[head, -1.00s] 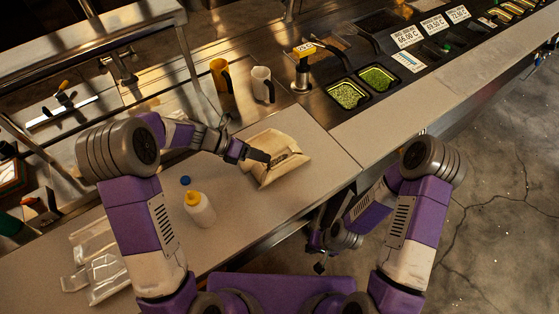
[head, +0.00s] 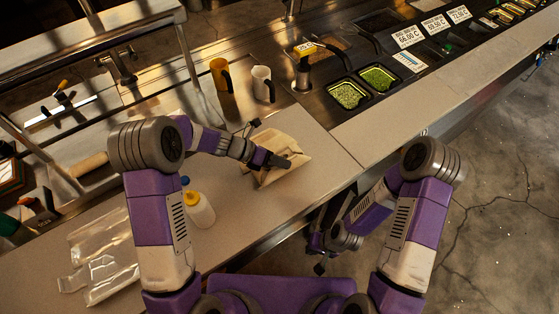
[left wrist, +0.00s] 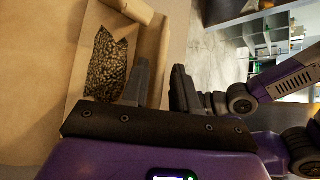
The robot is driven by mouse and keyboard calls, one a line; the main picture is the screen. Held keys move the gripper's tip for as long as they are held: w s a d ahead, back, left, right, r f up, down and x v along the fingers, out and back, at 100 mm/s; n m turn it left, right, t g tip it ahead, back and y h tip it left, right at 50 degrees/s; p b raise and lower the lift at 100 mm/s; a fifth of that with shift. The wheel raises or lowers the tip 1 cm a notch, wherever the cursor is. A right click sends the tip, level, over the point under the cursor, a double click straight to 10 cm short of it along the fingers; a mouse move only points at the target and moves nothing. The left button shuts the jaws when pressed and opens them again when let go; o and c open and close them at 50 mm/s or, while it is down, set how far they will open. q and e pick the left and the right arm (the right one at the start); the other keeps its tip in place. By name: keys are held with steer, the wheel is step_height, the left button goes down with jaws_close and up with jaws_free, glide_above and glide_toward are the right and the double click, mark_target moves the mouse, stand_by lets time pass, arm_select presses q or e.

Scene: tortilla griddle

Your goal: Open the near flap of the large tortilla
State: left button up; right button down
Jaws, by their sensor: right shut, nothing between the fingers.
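The large tortilla (head: 292,146) is pale and lies on the counter, its edges folded up around a dark, bean-like filling (left wrist: 105,65). In the head view my left gripper (head: 283,161) is over its near right part and hides much of the filling. In the left wrist view my left gripper (left wrist: 161,85) has its fingers apart. One finger is over the inner side of the tortilla (left wrist: 153,45), and the other is just outside its edge. The near flap seems to stand between them; contact cannot be told. My right gripper (head: 319,265) is shut and empty, low beside the counter's front edge.
A white bottle with a yellow cap (head: 201,211) stands left of the tortilla. Clear plastic wrapping (head: 100,262) lies at the lower left. An orange mug (head: 221,76) and a white mug (head: 262,84) stand behind. The counter right of the tortilla is clear.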

arm_select(q)
jaws_close()
steer(key=shift+s, duration=0.1)
steer(key=shift+s+d+f+m+t+y+b, duration=0.1)
steer(key=shift+s+d+m+t+y+b, duration=0.45)
steer(key=shift+b, duration=0.45)
steer(key=s+d+f+m+t+y+b, duration=0.1)
steer(key=t+b, duration=0.1)
steer(key=b, duration=0.3)
steer(key=s+d+f+m+t+y+b, duration=0.1)
steer(key=s+t+y+b, duration=0.1)
steer(key=b, duration=0.4)
steer(key=s+d+f+m+t+y+b, duration=0.1)
steer(key=m+t+b, duration=0.1)
steer(key=b, duration=0.3)
steer(key=shift+s+f+t+y+b, duration=0.2)
steer(key=shift+s+t+y+b, duration=0.05)
steer(key=shift+y+b, duration=0.15)
steer(key=shift+s+f+m+t+y+b, duration=0.25)
steer(key=shift+m+t+b, duration=0.3)
steer(key=shift+b, duration=0.5)
steer(key=shift+o, duration=1.1)
jaws_free()
steer(key=shift+w, duration=0.15)
steer(key=shift+d, duration=0.1)
